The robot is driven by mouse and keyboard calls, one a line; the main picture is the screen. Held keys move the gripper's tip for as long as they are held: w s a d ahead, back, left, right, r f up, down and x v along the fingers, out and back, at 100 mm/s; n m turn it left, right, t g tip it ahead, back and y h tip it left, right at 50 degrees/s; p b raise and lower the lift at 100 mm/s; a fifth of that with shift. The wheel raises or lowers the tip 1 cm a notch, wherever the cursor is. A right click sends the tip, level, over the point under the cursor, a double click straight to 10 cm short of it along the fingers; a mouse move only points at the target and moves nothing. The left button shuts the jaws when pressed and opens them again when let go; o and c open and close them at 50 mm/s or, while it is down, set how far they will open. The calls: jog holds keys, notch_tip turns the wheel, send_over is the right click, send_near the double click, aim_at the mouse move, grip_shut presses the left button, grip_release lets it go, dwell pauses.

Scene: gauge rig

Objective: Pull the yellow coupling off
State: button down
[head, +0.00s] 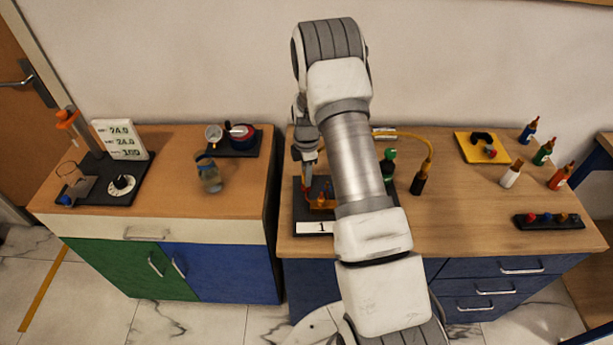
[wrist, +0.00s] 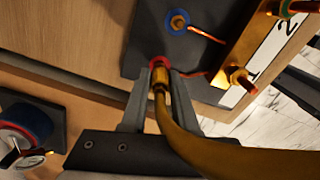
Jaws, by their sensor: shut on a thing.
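The yellow coupling (wrist: 161,82) is at the end of a thick yellow hose (wrist: 185,130) in the wrist view. Its tip meets a red-ringed port (wrist: 159,62) on the dark rig plate (wrist: 150,35); I cannot tell whether it is fully seated. My gripper (wrist: 160,92) is shut on the coupling, one finger on each side. In the head view my gripper (head: 309,168) points down over the rig (head: 301,212), and my arm hides much of the rig and the coupling.
A blue-ringed port (wrist: 179,22) and a brass bracket (wrist: 255,50) with fittings are close by. The hose (head: 405,136) arcs right to a dark fitting (head: 418,184). A green bottle (head: 388,163) stands beside my arm. A gauge unit (head: 231,142) is on the left cabinet.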

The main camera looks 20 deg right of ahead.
jog(key=shift+r+p, duration=0.65)
jog(key=shift+r, duration=1.25)
